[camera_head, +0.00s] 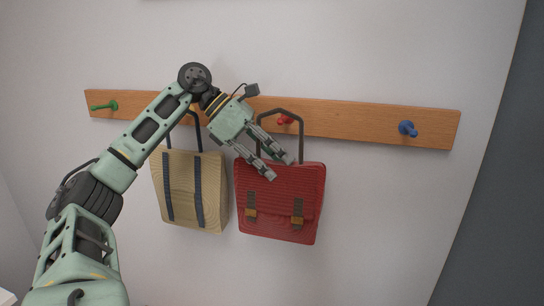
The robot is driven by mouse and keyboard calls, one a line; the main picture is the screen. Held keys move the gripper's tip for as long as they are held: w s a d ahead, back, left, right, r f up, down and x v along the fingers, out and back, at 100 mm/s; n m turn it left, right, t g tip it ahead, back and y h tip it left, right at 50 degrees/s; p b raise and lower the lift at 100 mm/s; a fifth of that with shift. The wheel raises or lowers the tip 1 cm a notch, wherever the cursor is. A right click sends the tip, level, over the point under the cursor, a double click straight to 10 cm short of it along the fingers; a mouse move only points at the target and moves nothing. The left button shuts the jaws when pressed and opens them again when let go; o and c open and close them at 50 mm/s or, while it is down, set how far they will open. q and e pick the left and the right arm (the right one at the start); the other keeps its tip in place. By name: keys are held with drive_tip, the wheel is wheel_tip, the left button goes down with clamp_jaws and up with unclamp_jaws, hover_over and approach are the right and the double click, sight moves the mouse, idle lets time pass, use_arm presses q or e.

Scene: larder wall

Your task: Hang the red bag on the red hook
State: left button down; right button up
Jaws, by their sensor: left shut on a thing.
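The red bag (279,205) is upright in front of the wall, with its dark handle loop pointing up. The red hook (285,120) is on the wooden rail and shows inside the loop, just under the loop's top bar. I cannot tell whether the handle rests on the hook or stands in front of it. My left gripper (280,168) comes from the upper left and is shut on the red bag at its top edge, with its fingers covering part of that edge and of the handle's left side. My right gripper is not in view.
The wooden rail (350,123) runs across the wall. A green hook (105,106) is at its left and a blue hook (408,129) at its right, both bare. A tan bag (185,190) with dark straps hangs close left of the red bag, partly behind my arm. The wall right of the red bag is free.

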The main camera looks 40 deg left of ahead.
use_arm(q)
drive_tip(key=shift+w+a+p, duration=0.3)
drive_tip(key=shift+w+p, duration=0.05)
drive_tip(key=shift+w, duration=0.2)
drive_tip(key=shift+w+a+p, duration=0.3)
drive_tip(key=shift+w+p, duration=0.05)
drive_tip(key=shift+w, duration=0.2)
drive_tip(key=shift+w+a+f, duration=0.2)
drive_tip(key=shift+w+f, duration=0.2)
drive_tip(key=shift+f, duration=0.1)
drive_tip(key=shift+w+f, duration=0.1)
drive_tip(key=shift+f, duration=0.2)
drive_tip(key=c, duration=1.3)
unclamp_jaws()
